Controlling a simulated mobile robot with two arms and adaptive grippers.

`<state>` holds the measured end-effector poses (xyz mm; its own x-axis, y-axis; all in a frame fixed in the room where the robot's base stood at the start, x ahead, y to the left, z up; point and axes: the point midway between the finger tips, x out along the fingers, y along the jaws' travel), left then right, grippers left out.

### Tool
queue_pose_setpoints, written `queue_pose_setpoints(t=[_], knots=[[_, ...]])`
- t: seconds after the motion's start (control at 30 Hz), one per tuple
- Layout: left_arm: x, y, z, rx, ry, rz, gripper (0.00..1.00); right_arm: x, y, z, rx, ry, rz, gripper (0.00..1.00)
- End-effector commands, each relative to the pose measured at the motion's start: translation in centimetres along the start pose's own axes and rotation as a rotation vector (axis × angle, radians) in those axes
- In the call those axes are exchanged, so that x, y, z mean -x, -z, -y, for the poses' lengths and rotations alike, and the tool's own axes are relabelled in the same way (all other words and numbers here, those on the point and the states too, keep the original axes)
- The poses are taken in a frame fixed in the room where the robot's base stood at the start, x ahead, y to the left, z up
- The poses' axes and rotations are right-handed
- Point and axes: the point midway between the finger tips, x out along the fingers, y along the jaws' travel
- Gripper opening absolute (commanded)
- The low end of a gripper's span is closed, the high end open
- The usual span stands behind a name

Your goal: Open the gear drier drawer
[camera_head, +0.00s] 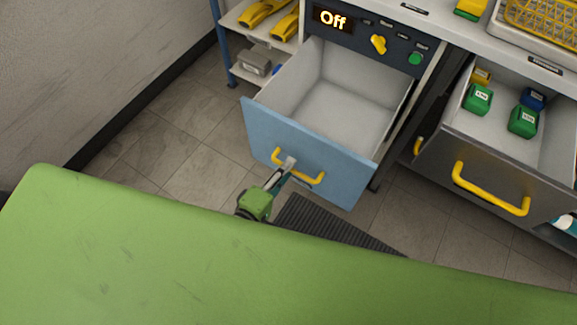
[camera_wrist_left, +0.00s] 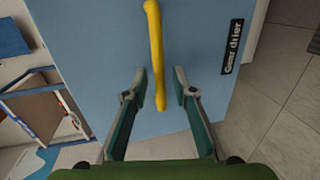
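The gear drier drawer (camera_head: 262,131) has a light blue front and stands pulled out, with its empty grey-white inside showing in the head view. Its yellow handle (camera_head: 313,179) is on the front. My left gripper (camera_head: 286,169) is at the handle, near its left part. In the left wrist view the blue front carries a "Gear drier" label (camera_wrist_left: 232,47). There the handle (camera_wrist_left: 153,30) runs between the two spread fingers of my left gripper (camera_wrist_left: 159,78), with gaps on both sides. My right gripper does not show.
A control panel (camera_head: 350,35) reading "Off" sits above the drawer. To the right, a dark drawer (camera_head: 510,155) with a yellow handle is open and holds green, blue and yellow blocks. A shelf (camera_head: 238,18) stands at the left. A dark ribbed mat (camera_head: 320,228) lies on the floor.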

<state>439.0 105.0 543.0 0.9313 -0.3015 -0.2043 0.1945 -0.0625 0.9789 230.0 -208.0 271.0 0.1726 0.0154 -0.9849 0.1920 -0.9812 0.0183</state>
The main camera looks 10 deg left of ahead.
Motion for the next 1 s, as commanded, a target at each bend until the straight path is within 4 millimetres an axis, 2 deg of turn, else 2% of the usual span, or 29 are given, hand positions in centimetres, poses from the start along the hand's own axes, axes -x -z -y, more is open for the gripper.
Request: queue_pose_setpoints(t=[0.3, 0.5, 0.67, 1.0], knots=[[6.8, 0.0, 0.1, 0.000, 0.005, 0.001, 0.25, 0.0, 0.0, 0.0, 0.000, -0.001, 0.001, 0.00], [9.8, 0.0, 0.1, 0.001, 0.004, 0.000, 0.25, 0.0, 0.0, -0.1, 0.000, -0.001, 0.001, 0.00], [10.7, 0.1, 0.0, 0.000, 0.002, 0.000, 0.25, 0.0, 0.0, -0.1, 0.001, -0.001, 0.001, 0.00], [10.7, 0.1, 0.0, 0.000, 0.001, -0.001, 0.25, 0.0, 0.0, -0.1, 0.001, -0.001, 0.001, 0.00]])
